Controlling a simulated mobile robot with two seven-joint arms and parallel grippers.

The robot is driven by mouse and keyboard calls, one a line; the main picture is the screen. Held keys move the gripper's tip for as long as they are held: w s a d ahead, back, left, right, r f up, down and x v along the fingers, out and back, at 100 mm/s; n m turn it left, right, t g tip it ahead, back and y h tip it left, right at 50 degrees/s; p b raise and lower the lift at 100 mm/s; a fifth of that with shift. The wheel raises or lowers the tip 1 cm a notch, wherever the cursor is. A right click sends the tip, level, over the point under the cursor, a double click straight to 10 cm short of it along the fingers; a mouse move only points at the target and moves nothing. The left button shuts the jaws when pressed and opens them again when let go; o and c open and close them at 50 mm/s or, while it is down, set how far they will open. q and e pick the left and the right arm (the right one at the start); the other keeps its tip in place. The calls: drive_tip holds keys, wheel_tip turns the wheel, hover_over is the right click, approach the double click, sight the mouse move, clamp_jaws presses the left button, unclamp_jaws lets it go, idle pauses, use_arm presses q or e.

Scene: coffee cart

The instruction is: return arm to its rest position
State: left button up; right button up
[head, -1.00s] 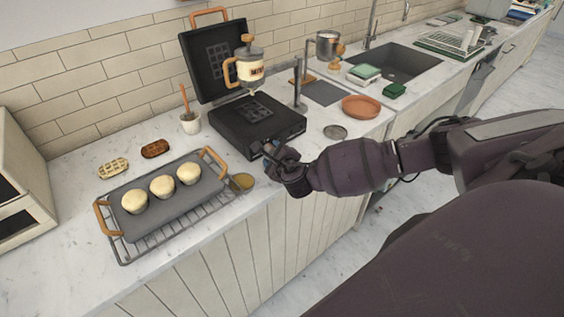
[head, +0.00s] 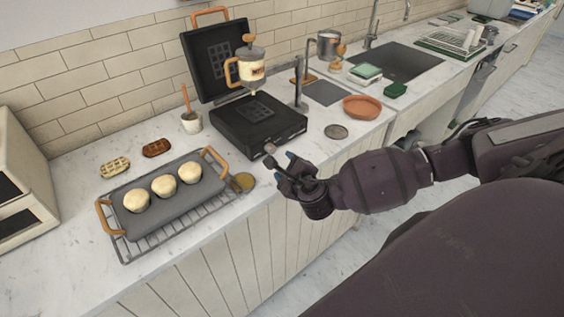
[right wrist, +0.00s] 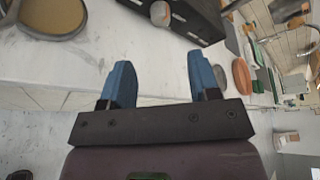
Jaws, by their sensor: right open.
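My right gripper (head: 279,156) is in front of the counter's front edge, below and in front of the black waffle iron (head: 258,130). In the right wrist view the gripper (right wrist: 161,84) shows two blue fingers spread apart with nothing between them. It touches nothing that I can see. My right arm comes in from the right of the head view. My left gripper is not in view.
The counter (head: 215,226) holds a tray (head: 190,208) with three pale buns, two waffles, and a batter dispenser (head: 251,69) over the open iron. Floor before the counter is clear.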

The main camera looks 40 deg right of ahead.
drive_tip(key=s+a+f+m+g, duration=0.25)
drive_tip(key=s+a+m, duration=0.35)
drive_tip(key=m, duration=0.5)
drive_tip(key=s+a+f+m+g, duration=0.1)
drive_tip(key=s+a+m+g, duration=0.3)
drive_tip(key=m, duration=0.6)
drive_tip(key=s+d+m+g+y, duration=0.1)
drive_tip(key=s+m+g, duration=0.1)
drive_tip(key=s+m, duration=0.8)
drive_tip(key=s+d+m+g+y, duration=0.1)
drive_tip(key=s+d+m+g, duration=0.1)
drive_tip(key=s+m, duration=0.8)
drive_tip(key=w+f+m+t+y, duration=0.1)
drive_tip(key=w+f+m+t, duration=0.1)
drive_tip(key=w+f+t, duration=0.6)
drive_tip(key=x, duration=0.3)
drive_tip(key=shift+a, duration=0.15)
